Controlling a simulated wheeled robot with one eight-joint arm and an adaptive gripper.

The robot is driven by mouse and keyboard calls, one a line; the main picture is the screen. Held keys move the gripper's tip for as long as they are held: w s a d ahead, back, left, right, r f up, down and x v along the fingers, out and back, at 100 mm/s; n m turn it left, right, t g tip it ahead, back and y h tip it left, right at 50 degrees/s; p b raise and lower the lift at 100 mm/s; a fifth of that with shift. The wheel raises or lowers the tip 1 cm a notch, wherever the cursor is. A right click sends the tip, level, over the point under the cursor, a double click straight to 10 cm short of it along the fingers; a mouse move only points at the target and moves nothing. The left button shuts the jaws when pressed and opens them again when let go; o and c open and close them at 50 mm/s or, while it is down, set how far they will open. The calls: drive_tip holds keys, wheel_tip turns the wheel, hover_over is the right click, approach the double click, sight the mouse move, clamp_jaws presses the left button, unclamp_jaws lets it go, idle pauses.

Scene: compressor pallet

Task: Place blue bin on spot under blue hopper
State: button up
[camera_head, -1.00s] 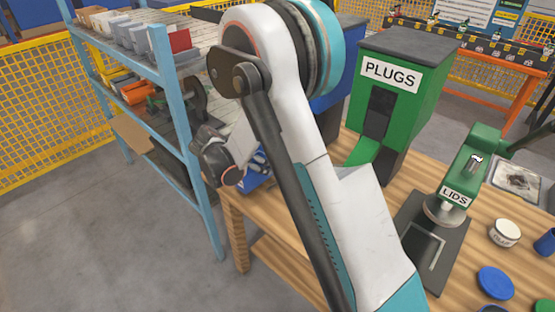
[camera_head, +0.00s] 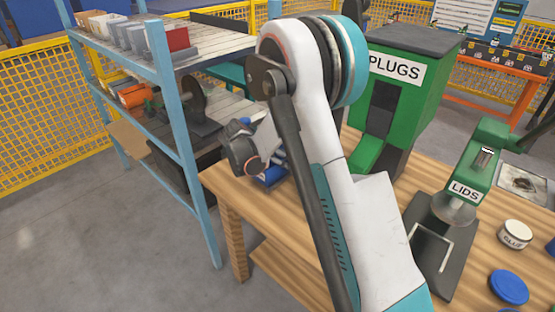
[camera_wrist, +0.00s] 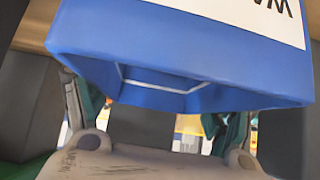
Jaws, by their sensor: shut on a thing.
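My gripper (camera_head: 257,160) is at the left end of the wooden table, partly hidden by my arm. A blue bin (camera_head: 271,177) shows just beside it, over the table's corner. In the wrist view, a blue surface with a white label (camera_wrist: 170,60), taken as the bin, fills the top between my fingers; its lettering is cut off. My gripper is shut on the bin. I cannot tell whether the bin touches the table. The blue hopper and the spot under it are hidden behind my arm in the head view.
The wooden table (camera_head: 232,190) also holds the green PLUGS hopper (camera_head: 410,95), the green LIDS press (camera_head: 475,165), a white glue tub (camera_head: 514,235) and a blue lid (camera_head: 509,287). A blue-framed shelf (camera_head: 178,120) stands close at left. Grey floor (camera_head: 90,240) is open in front.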

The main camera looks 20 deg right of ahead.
drive_tip(key=shift+r, duration=0.1)
drive_tip(key=o, duration=1.4)
drive_tip(key=shift+a+r, duration=0.2)
drive_tip(key=shift+r, duration=0.05)
drive_tip(key=p+v, duration=0.4)
drive_tip(key=v, duration=0.7)
drive_tip(key=s+a+r+n+t+y, duration=0.15)
drive_tip(key=s+r+n+y, duration=0.4)
drive_tip(key=s+r, duration=0.75)
drive_tip(key=s+a+n+y, duration=0.1)
drive_tip(key=s+n, duration=0.1)
drive_tip(key=s, duration=0.4)
drive_tip(key=s+a+n+t+y, duration=0.1)
drive_tip(key=s+a+n, duration=0.1)
drive_tip(key=s, duration=0.4)
drive_tip(key=s+a+n+t+y, duration=0.1)
drive_tip(key=s+a+n, duration=0.1)
drive_tip(key=s+n, duration=0.2)
drive_tip(key=shift+s+a, duration=0.2)
drive_tip(key=shift+s, duration=1.35)
